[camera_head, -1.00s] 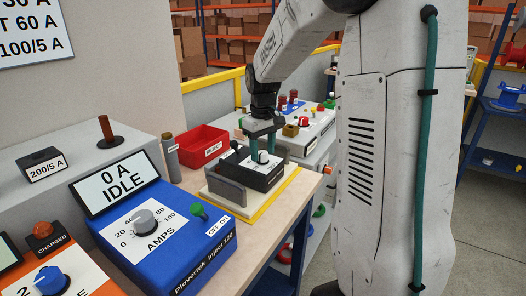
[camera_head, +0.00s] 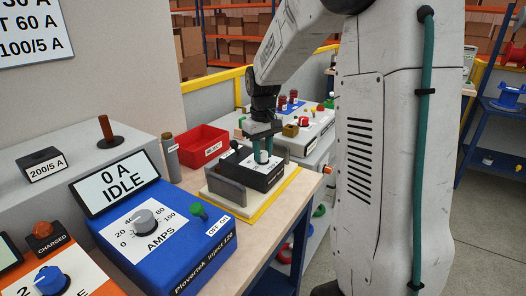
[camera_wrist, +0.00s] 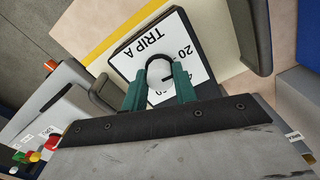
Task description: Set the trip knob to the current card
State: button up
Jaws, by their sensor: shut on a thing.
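My gripper (camera_head: 263,157) is shut on the trip knob of a small black relay box (camera_head: 264,182). In the wrist view its two green fingers (camera_wrist: 160,92) stand on either side of the knob (camera_wrist: 158,73). The knob has a dark rim and a dark pointer mark. The white dial plate (camera_wrist: 138,60) reads "TRIP A", with a 20 beside the knob; other numbers are partly hidden by the fingers. A white wall card (camera_head: 35,30), cut off by the picture's edge, shows lines ending in "30 A", "T 60 A" and "100/5 A".
The box sits on a pale base with a yellow edge (camera_head: 272,207) and a grey handle (camera_head: 227,191). A blue injector (camera_head: 160,240) reads "0 A IDLE". A red bin (camera_head: 204,144) stands behind. A grey panel (camera_head: 310,130) with buttons is beyond.

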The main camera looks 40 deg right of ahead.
aim_at(263, 152)
jog(key=shift+m, duration=2.3)
jog(key=o, duration=1)
notch_tip(263, 152, up, 8)
jog(key=shift+f, duration=0.1)
